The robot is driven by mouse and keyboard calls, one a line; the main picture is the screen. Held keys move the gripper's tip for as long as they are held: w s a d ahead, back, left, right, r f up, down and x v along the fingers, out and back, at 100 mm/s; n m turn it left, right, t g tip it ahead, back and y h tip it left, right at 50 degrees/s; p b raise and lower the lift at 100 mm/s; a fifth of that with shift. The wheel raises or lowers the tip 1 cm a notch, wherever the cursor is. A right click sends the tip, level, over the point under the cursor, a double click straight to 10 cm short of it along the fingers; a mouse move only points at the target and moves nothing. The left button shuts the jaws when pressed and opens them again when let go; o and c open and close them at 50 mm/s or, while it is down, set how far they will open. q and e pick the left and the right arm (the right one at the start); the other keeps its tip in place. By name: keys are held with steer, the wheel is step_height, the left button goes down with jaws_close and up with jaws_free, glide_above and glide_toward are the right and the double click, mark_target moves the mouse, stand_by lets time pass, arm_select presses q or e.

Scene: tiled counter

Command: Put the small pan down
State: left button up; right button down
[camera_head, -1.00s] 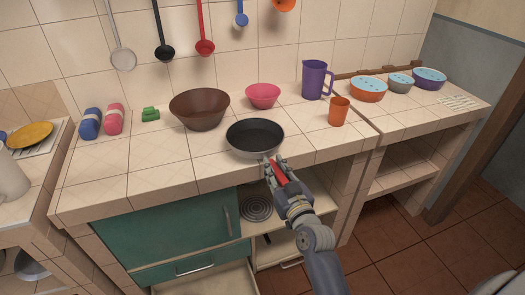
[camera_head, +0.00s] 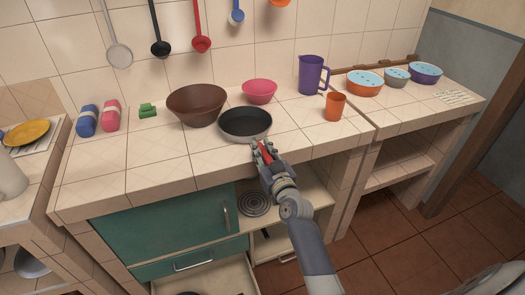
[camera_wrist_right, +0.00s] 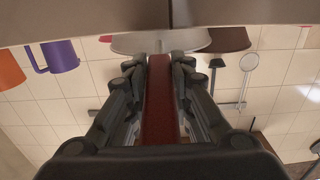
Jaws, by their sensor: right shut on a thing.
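The small pan (camera_head: 245,124) is dark inside with a pale rim and a red handle. It is level over the front part of the tiled counter (camera_head: 150,180), in front of the brown bowl. I cannot tell whether its base touches the tiles. My right gripper (camera_head: 263,150) is shut on the red handle at the counter's front edge. The right wrist view shows the handle (camera_wrist_right: 160,105) between the fingers and part of the pan (camera_wrist_right: 160,43) beyond. My left gripper is not in view.
Close behind the pan are the brown bowl (camera_head: 197,104) and the pink bowl (camera_head: 259,91). The orange cup (camera_head: 335,107) and purple jug (camera_head: 311,75) stand to the right. Counter tiles left of the pan and between pan and cup are clear. An open drawer (camera_head: 215,280) is below.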

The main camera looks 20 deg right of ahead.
steer(key=shift+f, duration=0.15)
steer(key=c, duration=1.4)
jaws_free()
steer(key=shift+r, duration=0.2)
steer(key=s, duration=0.8)
steer(key=s+b, duration=0.1)
steer(key=s, duration=0.3)
steer(key=shift+a, duration=0.4)
